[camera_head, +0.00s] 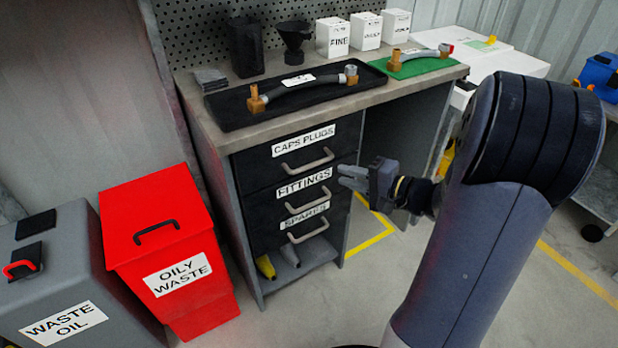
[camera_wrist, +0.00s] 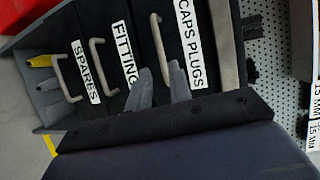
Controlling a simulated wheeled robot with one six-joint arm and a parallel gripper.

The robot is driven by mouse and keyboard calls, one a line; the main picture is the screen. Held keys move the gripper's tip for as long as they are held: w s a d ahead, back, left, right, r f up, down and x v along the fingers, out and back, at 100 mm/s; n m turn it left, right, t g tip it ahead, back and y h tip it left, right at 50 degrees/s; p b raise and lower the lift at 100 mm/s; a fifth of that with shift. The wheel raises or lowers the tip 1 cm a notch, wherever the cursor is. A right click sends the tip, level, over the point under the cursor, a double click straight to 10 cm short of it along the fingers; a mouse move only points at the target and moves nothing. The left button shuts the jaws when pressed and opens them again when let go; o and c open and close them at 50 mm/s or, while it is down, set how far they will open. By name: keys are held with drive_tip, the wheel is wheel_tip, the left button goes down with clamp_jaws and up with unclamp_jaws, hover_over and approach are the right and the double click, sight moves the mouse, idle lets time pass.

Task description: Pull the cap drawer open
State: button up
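The cap drawer (camera_head: 258,166) is the top dark drawer of the bench cabinet, labelled CAPS PLUGS, and looks shut. Its pale bar handle (camera_head: 307,161) is left of my gripper (camera_head: 357,178) in the head view. The gripper is at the cabinet's right side, around the height of the FITTINGS label, apart from the handle in that view. In the wrist view the two grey fingers (camera_wrist: 160,75) are spread and empty. The cap drawer handle (camera_wrist: 157,45) shows between them there, partly overlapped in the picture; its distance from the fingers cannot be told.
The FITTINGS drawer (camera_head: 254,206) and SPARES drawer (camera_head: 262,241) sit below, with similar handles. A black tray (camera_head: 230,112) with a hose lies on the worktop (camera_head: 420,84). A red oily waste bin (camera_head: 160,230) stands left. Floor right of the cabinet is open.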

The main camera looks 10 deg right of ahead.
sight(314, 166)
drive_tip(key=shift+m, duration=0.3)
drive_tip(key=b+x, duration=0.1)
drive_tip(key=x, duration=0.9)
drive_tip(key=shift+w+a+f, duration=0.1)
drive_tip(key=shift+w, duration=0.35)
drive_tip(key=shift+c, duration=0.4)
clamp_jaws()
